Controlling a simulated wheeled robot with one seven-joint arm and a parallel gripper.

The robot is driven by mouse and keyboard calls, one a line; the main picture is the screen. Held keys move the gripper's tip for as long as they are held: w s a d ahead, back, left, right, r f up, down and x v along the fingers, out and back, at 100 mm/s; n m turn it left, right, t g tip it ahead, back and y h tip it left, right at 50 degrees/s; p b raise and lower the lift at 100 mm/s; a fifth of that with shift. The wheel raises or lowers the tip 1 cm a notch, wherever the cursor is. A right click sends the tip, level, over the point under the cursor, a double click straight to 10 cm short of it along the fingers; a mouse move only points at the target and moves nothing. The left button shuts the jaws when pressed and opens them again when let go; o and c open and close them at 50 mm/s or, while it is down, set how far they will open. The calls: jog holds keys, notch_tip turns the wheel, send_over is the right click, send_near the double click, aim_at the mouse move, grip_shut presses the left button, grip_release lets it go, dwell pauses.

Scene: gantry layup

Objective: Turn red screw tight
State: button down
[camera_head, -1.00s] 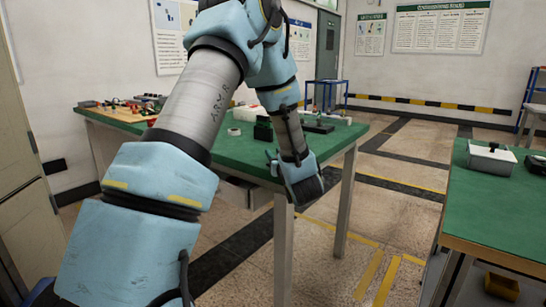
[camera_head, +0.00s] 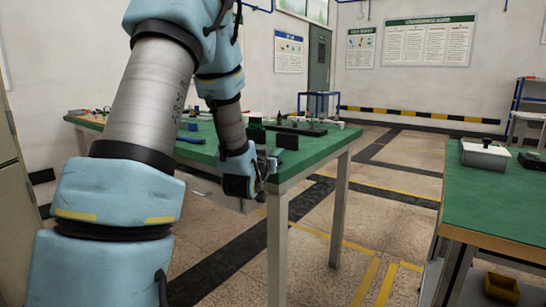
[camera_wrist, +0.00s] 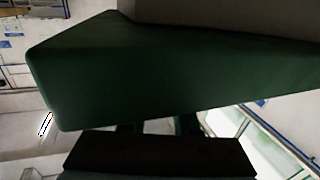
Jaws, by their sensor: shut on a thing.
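My gripper (camera_head: 268,167) is at the front edge of the green table (camera_head: 318,147), low beside its near corner. In the wrist view a large dark green, smooth-sided thing (camera_wrist: 160,75) fills most of the picture, right in front of the black gripper body (camera_wrist: 160,157). The gripper is shut on it as far as I can tell; its fingertips are mostly hidden. I cannot make out a red screw in either view.
A dark upright block (camera_head: 288,141) stands near the table's front edge, with small parts behind it. A second green table (camera_head: 500,215) at the right bears a grey-white box (camera_head: 485,155). Open floor lies between the tables.

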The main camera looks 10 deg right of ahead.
dwell(0.4)
jog(key=c, duration=0.6)
grip_release()
jog(key=shift+c, duration=0.2)
